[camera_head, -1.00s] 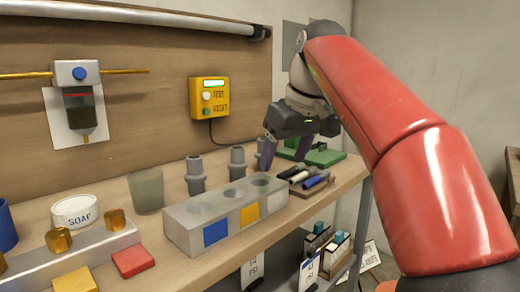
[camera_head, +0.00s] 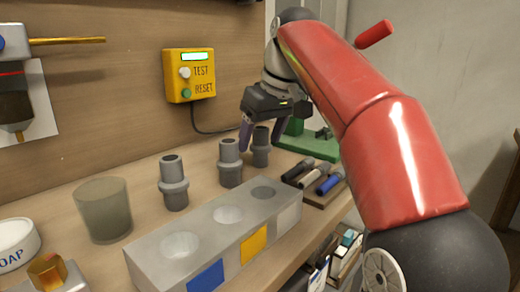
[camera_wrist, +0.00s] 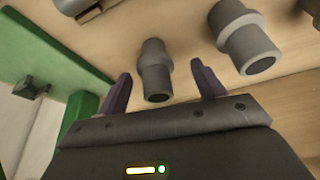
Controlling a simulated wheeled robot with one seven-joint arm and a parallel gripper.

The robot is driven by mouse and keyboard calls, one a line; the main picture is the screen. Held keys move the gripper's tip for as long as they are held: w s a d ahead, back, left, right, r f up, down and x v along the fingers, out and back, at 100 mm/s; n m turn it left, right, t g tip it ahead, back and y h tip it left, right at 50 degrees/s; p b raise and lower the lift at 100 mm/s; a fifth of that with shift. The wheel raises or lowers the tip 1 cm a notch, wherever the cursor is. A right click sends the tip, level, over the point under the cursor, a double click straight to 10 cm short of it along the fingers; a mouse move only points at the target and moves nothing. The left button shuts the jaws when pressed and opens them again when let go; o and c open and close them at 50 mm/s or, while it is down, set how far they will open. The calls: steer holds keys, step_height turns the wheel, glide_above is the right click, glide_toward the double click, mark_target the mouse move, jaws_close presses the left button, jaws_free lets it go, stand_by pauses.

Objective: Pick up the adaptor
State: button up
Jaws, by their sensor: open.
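Three grey stepped adaptors stand upright on the wooden shelf in the head view: a left one (camera_head: 173,184), a middle one (camera_head: 230,163) and a right one (camera_head: 261,147). My gripper (camera_head: 259,134) is open, with its purple fingers pointing down just above and around the right adaptor's top. In the wrist view the nearest adaptor (camera_wrist: 155,70) lies between the two open fingers (camera_wrist: 160,90), with gaps on both sides. A second adaptor (camera_wrist: 244,38) is just outside the right finger. I cannot tell whether any finger touches an adaptor.
A grey block with three round holes (camera_head: 150,255) stands in front of the adaptors. A cup (camera_head: 104,209) is at left. A green fixture (camera_head: 310,144) and a tray of markers (camera_head: 322,194) are close on the right. The yellow test box (camera_head: 188,75) is on the wall.

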mark_target(259, 148)
steer(key=x, duration=0.2)
steer(key=b+x, duration=0.1)
steer(key=x, duration=0.1)
steer(key=shift+w+d, duration=0.15)
steer(key=shift+d, duration=0.1)
steer(key=c, duration=1.1)
steer(key=shift+o, duration=0.2)
steer(key=shift+r, duration=0.1)
